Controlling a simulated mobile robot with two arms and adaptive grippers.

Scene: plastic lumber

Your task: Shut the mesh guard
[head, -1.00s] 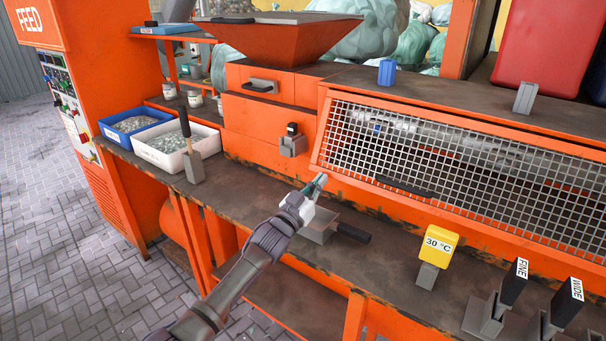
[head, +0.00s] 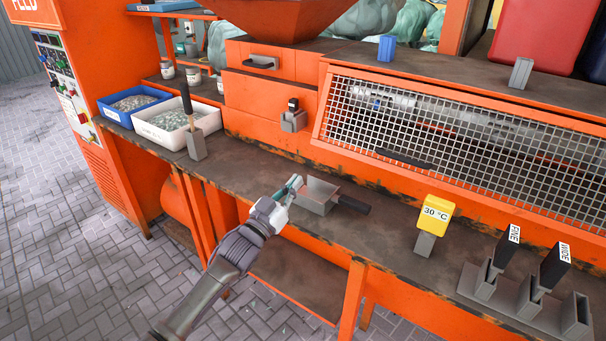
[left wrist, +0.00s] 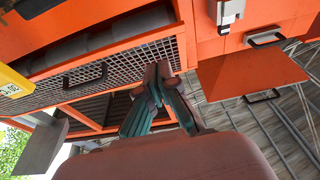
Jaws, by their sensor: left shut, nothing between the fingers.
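The mesh guard (head: 470,148) is a grey wire grid in an orange frame, slanting down in front of a metal barrel at the right. Its black handle (head: 403,159) is on the lower edge. I cannot tell whether that edge is fully seated. My left gripper (head: 293,184) is shut and empty over the bench front, left of the guard and apart from it. In the left wrist view the closed fingers (left wrist: 158,74) appear in front of the guard's mesh (left wrist: 130,62), with the handle (left wrist: 86,76) to their left. My right gripper is not in view.
A grey metal scoop-like piece (head: 316,198) lies on the bench near my left gripper. A yellow 30 °C tag (head: 434,212), black-handled pieces labelled FINE (head: 509,243) and WIDE (head: 554,266), and an upright lever (head: 190,125) stand along the bench. Blue (head: 126,106) and white (head: 172,138) bins sit left.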

